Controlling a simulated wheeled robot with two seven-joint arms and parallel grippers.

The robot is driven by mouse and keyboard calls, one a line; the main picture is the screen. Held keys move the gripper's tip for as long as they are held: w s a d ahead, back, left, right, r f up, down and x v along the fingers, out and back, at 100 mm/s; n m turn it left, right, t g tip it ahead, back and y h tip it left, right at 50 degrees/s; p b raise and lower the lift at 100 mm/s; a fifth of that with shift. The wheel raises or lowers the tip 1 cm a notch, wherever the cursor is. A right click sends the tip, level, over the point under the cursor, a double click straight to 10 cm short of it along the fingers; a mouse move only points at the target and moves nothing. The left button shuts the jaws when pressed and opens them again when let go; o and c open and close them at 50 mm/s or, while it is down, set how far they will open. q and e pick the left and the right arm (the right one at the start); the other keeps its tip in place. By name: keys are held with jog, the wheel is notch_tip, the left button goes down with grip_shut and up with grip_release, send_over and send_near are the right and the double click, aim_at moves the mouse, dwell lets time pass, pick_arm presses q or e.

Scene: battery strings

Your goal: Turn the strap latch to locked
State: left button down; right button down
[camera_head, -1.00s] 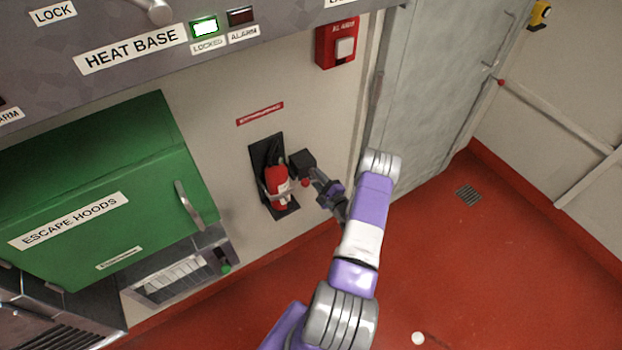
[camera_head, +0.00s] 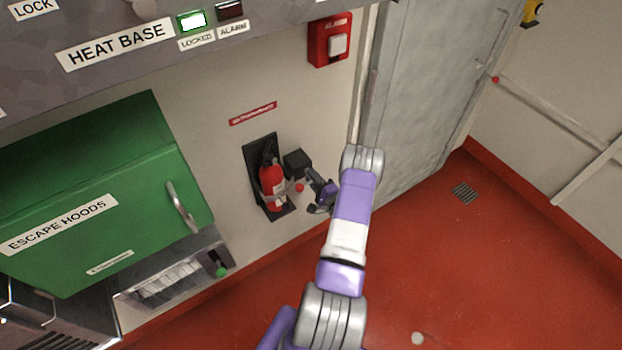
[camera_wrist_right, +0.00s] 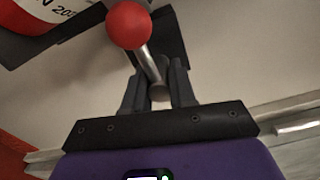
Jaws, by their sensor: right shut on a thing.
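The strap latch is a dark box (camera_head: 297,163) on the wall, just right of the red fire extinguisher (camera_head: 272,183). Its metal lever (camera_wrist_right: 150,66) ends in a red ball knob (camera_wrist_right: 129,25), which also shows in the head view (camera_head: 299,187) below the box. My right gripper (camera_wrist_right: 158,80) is shut on the lever, with one dark finger on each side of the rod. In the head view my right gripper (camera_head: 311,178) is at the latch, right of the extinguisher. The strap itself is hard to make out. My left gripper is not in view.
A green escape hoods cabinet (camera_head: 100,190) with a handle is at the left. A red alarm box (camera_head: 330,42) is on the wall above. A grey door (camera_head: 430,90) is to the right. The red floor (camera_head: 480,270) is open at the lower right.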

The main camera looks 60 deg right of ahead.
jog(key=c, duration=0.9)
grip_release()
jog(key=v, duration=0.7)
jog(key=shift+s+a+p, duration=0.1)
jog(key=shift+s+p, duration=0.2)
jog(key=shift+p, duration=0.1)
